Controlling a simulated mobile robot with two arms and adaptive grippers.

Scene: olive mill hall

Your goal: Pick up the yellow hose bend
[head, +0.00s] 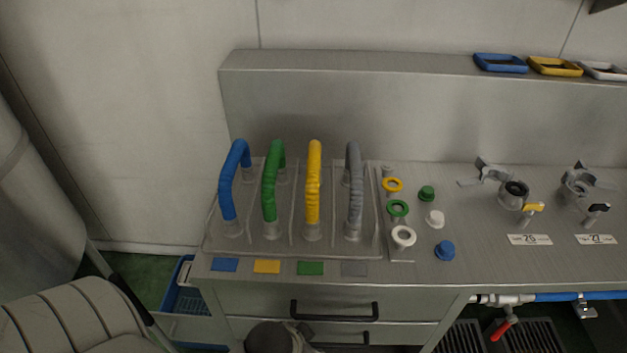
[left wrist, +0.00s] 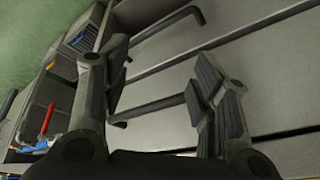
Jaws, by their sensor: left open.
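The yellow hose bend (head: 314,185) stands upright as an arch, third from the left in a row of hose bends on a compartmented metal tray (head: 295,244) in the head view. A green hose bend (head: 270,185) is to its left and a grey hose bend (head: 354,190) to its right. A blue hose bend (head: 232,185) is at the far left. My left gripper (left wrist: 160,58) is open in the left wrist view, with nothing between its fingers, in front of drawer fronts and a dark handle. The yellow bend is not visible there.
Blue, yellow, green and grey squares (head: 311,268) mark the bench front. Coloured rings (head: 397,208) and caps (head: 445,250) stand right of the tray, then two valve fittings (head: 513,193). Drawer handles (head: 335,311) project below. A raised back ledge (head: 380,65) carries small trays.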

